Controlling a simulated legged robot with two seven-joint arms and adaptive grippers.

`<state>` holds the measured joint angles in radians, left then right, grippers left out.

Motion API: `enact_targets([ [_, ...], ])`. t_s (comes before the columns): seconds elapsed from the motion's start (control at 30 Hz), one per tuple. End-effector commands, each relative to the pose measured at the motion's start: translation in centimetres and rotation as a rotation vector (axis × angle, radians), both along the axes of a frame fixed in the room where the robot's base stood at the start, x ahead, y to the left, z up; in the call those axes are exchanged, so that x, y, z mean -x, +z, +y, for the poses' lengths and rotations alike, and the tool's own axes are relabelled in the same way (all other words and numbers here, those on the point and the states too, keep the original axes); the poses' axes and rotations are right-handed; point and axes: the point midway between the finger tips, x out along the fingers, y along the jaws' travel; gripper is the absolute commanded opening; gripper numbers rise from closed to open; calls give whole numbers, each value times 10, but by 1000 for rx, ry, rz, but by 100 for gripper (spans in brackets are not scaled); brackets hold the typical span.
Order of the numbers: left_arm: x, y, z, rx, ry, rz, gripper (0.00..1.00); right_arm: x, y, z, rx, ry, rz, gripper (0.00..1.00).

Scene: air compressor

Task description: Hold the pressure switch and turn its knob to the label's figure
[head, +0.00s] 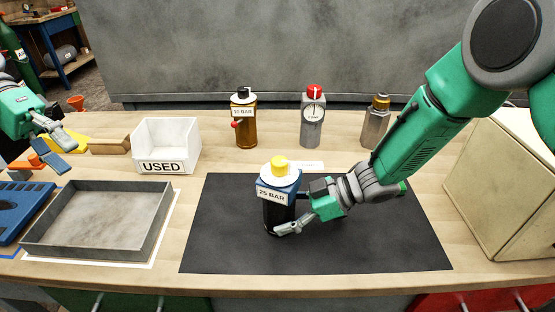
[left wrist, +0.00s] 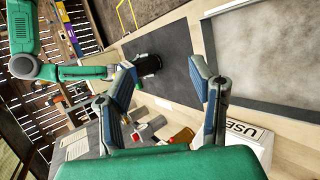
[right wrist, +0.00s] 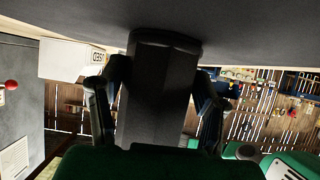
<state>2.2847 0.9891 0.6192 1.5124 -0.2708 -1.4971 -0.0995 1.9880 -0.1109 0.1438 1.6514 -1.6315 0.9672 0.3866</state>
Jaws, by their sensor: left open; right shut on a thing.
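The pressure switch (head: 277,212) stands on the dark mat. It has a black body, a blue upper part, a white label reading 25 BAR (head: 272,196) and a yellow knob (head: 279,164) on top. My right gripper (head: 290,222) is shut on its body from the right; the dark body fills the middle of the right wrist view (right wrist: 160,90) between the fingers. My left gripper (head: 56,150) is open and empty at the far left, above the table and away from the switch. Its spread fingers show in the left wrist view (left wrist: 170,90).
A grey tray (head: 165,215) and a white USED bin (head: 166,168) stand left of the black mat (head: 380,255). A 10 BAR amber unit (head: 244,130), a grey unit with a red cap (head: 313,125) and a metal unit (head: 375,130) stand behind. A beige box (head: 490,200) is at right.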

Motion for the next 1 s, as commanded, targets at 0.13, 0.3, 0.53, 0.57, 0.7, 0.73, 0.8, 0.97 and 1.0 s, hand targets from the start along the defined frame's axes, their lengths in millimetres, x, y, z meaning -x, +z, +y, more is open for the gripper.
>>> enact_targets([
  [0.13, -29, 25, -51, -166, -46, -42, 50, -1, 1, 0, -3, 0, -1, 35],
  [0.3, -52, 51, -117, -345, -85, -111, 50, -1, 1, 0, -1, -1, -2, 35],
  [0.53, -64, 73, -219, -559, -125, -233, 50, 0, 1, 1, 0, -1, -2, 35],
  [0.57, -64, 75, -233, -584, -130, -252, 50, 0, 1, 1, 0, -1, -2, 35],
  [0.7, -59, 77, -293, -683, -149, -332, 50, 0, 1, 2, 1, -1, -2, 35],
  [0.73, -57, 77, -304, -701, -152, -348, 50, 0, 1, 2, 1, -1, -2, 35],
  [0.8, -53, 76, -326, -735, -157, -380, 50, 0, 1, 2, 1, -1, -2, 35],
  [0.97, -45, 71, -359, -781, -166, -427, 50, 0, 1, 2, 1, 0, -1, 35],
  [1.0, -44, 70, -363, -787, -167, -433, 50, 0, 1, 2, 1, 0, -1, 35],
])
